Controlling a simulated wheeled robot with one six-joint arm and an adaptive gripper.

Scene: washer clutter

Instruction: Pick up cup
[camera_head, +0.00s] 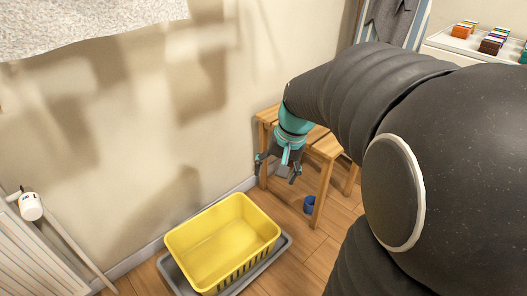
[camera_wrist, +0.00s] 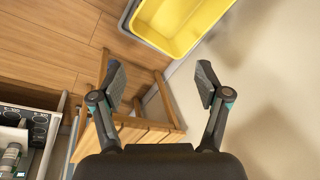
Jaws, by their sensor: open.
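A small blue cup (camera_head: 309,204) stands on the wood floor by a front leg of the wooden stool, in the head view. My gripper (camera_head: 278,173) hangs at the left side of the stool, above floor level and to the upper left of the cup. In the wrist view my gripper (camera_wrist: 161,84) has its two fingers spread wide apart, with nothing between them. It is apart from the cup.
The wooden stool (camera_head: 327,145) stands close to my gripper; it also shows in the wrist view (camera_wrist: 150,132). A yellow basket (camera_head: 177,240) sits on a grey tray (camera_head: 284,241) by the wall. Some bare floor lies between basket and stool.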

